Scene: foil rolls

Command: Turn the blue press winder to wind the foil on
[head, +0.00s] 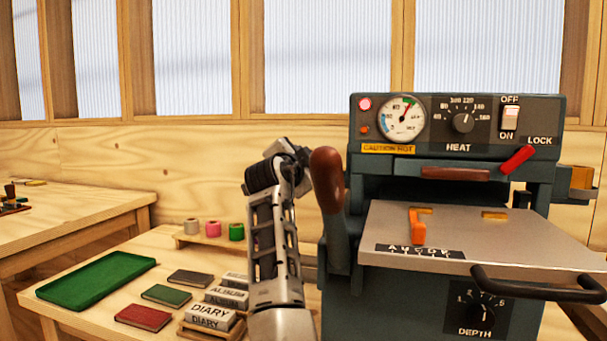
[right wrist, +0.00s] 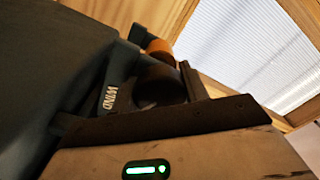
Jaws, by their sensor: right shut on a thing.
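The blue press (head: 450,235) stands at the right of the head view, its grey plate pulled out in front. The winder knob (right wrist: 158,84) is dark and round and shows in the right wrist view, beside a white WIND label on the press's side. My right gripper (right wrist: 165,112) is shut on this knob; its jaws hide part of it. An orange roll (right wrist: 160,48) sits just beyond the knob, and an orange part also shows at the press's right side in the head view (head: 582,178). My left gripper (head: 290,165) is up beside the brown lever handle; its fingers are unclear.
The brown-handled lever (head: 328,180) rises at the press's left. Books, DIARY blocks (head: 210,316), a green tray (head: 97,278) and a rack of foil rolls (head: 213,233) stand on the table at left. A black handle (head: 540,288) juts from the plate's front.

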